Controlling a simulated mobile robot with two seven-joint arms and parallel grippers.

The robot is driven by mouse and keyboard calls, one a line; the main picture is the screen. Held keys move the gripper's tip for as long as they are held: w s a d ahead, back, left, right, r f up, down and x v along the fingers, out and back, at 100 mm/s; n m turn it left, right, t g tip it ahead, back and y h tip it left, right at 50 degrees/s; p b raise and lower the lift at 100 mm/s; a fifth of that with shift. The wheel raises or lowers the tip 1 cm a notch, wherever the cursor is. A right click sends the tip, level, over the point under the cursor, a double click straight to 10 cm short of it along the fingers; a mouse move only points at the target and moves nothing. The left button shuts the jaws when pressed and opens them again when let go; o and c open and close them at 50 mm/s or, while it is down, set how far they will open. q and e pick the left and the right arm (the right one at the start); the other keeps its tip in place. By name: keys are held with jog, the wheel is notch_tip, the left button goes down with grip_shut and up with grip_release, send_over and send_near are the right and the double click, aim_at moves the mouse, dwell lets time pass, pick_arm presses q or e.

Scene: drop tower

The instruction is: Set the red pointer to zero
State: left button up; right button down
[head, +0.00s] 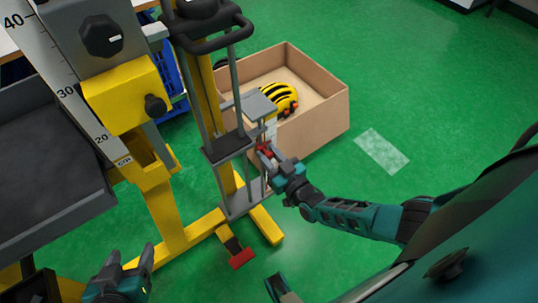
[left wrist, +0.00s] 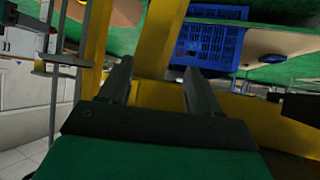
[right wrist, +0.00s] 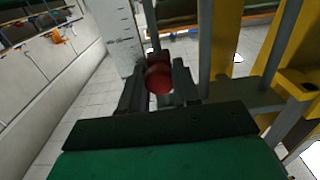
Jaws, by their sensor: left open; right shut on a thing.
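The red pointer (head: 264,149) is a small red piece at the side of the drop tower's grey rod frame, by a narrow white scale (head: 271,128). My right gripper (head: 268,156) is shut on it. In the right wrist view the red pointer (right wrist: 158,76) shows as a round red knob between the fingers, with the white scale (right wrist: 115,32) just behind and left. The scale's numbers are too small to read, so its setting cannot be told. My left gripper (head: 135,264) is open and empty at the lower left, apart from the tower.
The yellow tower (head: 168,205) with a large ruler (head: 75,98) stands left. A grey plate (head: 258,105) sits above my right gripper. A red pedal (head: 242,258) is at the base.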

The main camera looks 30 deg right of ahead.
jog(key=shift+r+p, duration=0.45)
jog(key=shift+r, duration=0.5)
jog(key=c, duration=0.9)
grip_release()
jog(key=shift+f, duration=0.1)
jog(key=s, duration=0.4)
jog(key=s+d+p, duration=0.1)
jog(key=s, duration=0.3)
jog(key=s+d, duration=0.1)
jog(key=s, duration=0.3)
jog(key=shift+s+p, duration=0.4)
jog(key=shift+o, duration=0.5)
